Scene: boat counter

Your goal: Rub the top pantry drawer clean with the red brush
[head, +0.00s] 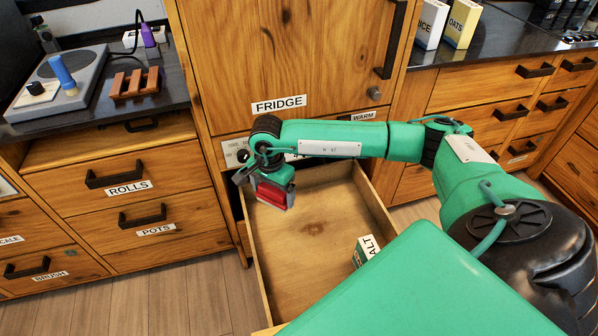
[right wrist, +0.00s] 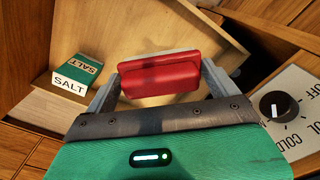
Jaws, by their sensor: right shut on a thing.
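The drawer (head: 262,236) below the fridge door is pulled open, and its wooden floor shows a dark smudge near the middle. My right gripper (head: 272,196) is over the drawer's back left part, shut on the red brush (head: 276,193). In the right wrist view the red brush (right wrist: 160,75) sits between the two fingers, and the drawer floor (right wrist: 110,107) lies behind it. I cannot tell whether the brush touches the wood. My left gripper is not in view.
A green and white salt box (head: 366,250) stands in the drawer at its right side. A control panel with a knob (right wrist: 273,105) is close to my right gripper. Closed drawers labelled rolls (head: 128,188) and pots (head: 156,230) are at the left.

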